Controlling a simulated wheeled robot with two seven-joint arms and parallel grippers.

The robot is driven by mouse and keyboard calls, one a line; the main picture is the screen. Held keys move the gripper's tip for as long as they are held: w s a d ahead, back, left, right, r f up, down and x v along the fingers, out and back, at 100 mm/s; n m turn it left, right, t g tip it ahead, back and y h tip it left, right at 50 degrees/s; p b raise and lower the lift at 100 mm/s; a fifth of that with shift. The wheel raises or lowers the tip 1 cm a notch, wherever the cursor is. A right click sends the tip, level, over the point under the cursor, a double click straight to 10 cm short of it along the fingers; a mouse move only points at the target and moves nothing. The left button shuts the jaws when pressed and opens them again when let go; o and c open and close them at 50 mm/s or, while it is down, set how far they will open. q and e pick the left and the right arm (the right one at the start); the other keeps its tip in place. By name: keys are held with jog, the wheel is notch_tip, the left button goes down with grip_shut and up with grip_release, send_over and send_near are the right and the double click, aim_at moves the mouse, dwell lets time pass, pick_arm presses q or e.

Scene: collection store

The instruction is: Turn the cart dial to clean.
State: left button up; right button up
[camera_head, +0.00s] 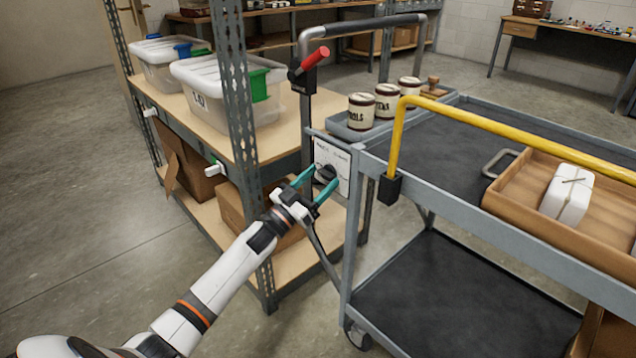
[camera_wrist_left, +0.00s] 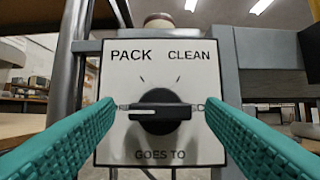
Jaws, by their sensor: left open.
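The dial is a black knob (camera_head: 327,172) on a white plate (camera_head: 343,160) at the near left corner of the grey cart (camera_head: 372,215). In the left wrist view the knob (camera_wrist_left: 160,111) has its bar lying about level, with a pale line along it. The plate (camera_wrist_left: 160,83) reads PACK at upper left, CLEAN at upper right and GOES TO below. My left gripper (camera_head: 321,179) is open in front of the dial; its teal fingers (camera_wrist_left: 161,107) stand either side of the knob, with small gaps showing. Marks beside the knob are partly hidden. My right gripper is not in view.
A red-handled lever (camera_head: 314,58) is on the upright above. A yellow rail (camera_head: 500,127) crosses the cart top, near a wooden tray (camera_head: 520,180) holding a white block (camera_head: 567,195). A shelf (camera_head: 240,150) with clear bins stands close on the left.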

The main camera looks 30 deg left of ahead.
pick_arm(q)
jog(key=c, duration=1)
